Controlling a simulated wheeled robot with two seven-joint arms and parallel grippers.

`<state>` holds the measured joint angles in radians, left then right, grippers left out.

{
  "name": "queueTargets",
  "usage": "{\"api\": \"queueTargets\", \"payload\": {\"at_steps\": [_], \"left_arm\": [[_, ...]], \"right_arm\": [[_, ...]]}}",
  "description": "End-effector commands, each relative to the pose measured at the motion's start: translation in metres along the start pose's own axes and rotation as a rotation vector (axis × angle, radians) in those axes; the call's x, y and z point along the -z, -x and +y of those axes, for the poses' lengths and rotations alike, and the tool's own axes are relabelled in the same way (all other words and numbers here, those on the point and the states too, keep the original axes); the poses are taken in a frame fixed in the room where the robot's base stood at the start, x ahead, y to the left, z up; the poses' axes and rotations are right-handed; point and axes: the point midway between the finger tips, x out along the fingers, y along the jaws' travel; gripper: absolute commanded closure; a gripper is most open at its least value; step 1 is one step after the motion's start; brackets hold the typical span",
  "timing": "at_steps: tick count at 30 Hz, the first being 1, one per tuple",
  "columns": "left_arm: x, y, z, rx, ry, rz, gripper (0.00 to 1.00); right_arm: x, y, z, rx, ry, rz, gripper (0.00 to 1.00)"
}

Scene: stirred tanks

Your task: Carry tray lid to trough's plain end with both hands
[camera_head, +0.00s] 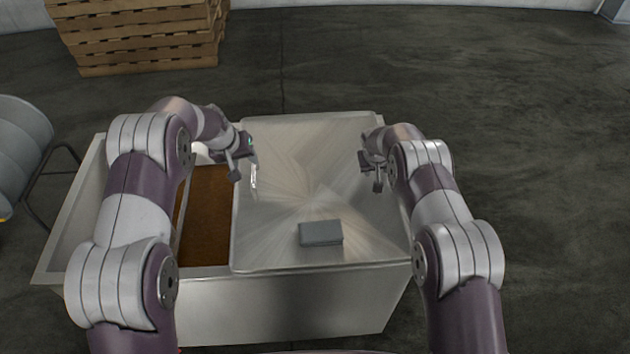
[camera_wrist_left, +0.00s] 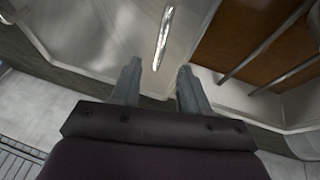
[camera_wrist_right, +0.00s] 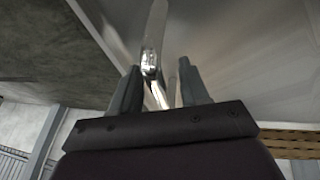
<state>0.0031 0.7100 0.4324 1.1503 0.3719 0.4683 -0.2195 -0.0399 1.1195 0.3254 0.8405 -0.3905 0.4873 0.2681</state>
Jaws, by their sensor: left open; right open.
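The tray lid (camera_head: 310,185) is a broad shiny metal sheet lying flat over the right part of the metal trough (camera_head: 290,305). A bright bar handle (camera_head: 254,178) runs along its left side. My left gripper (camera_head: 236,170) is open beside that handle; in the left wrist view the handle (camera_wrist_left: 163,38) lies beyond the fingertips (camera_wrist_left: 158,68). My right gripper (camera_head: 376,178) is open at the lid's right side. In the right wrist view a metal handle (camera_wrist_right: 152,60) reaches between the open fingers (camera_wrist_right: 160,75). Neither gripper is closed on anything.
A grey block (camera_head: 321,233) rests on the lid near its front edge. Left of the lid the trough shows brown contents (camera_head: 208,215) and rails. A wooden pallet stack (camera_head: 140,38) stands behind, a grey drum (camera_head: 20,145) at left. The floor at right is clear.

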Motion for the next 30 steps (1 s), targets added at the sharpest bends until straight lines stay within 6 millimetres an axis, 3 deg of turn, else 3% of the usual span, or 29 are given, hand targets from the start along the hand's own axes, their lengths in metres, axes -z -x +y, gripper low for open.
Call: {"api": "queueTargets", "payload": {"at_steps": [5,15,18,22,30], "left_arm": [[-0.001,0.012,0.0,0.0,0.0,-0.001,0.55],[-0.001,0.011,0.0,0.0,0.0,-0.001,0.55],[0.0,0.011,0.0,0.0,0.0,-0.001,0.55],[0.0,0.011,0.0,0.0,0.0,-0.001,0.55],[0.0,0.011,0.0,0.0,0.0,-0.001,0.55]], "right_arm": [[0.001,0.009,0.0,0.0,0.001,0.001,0.55],[0.0,0.092,0.0,0.0,0.0,0.002,0.55],[0.0,0.109,0.0,0.0,0.0,0.002,0.55],[-0.001,0.119,0.0,0.0,0.0,0.0,0.55],[-0.001,0.12,0.0,0.0,0.0,0.0,0.55]]}}
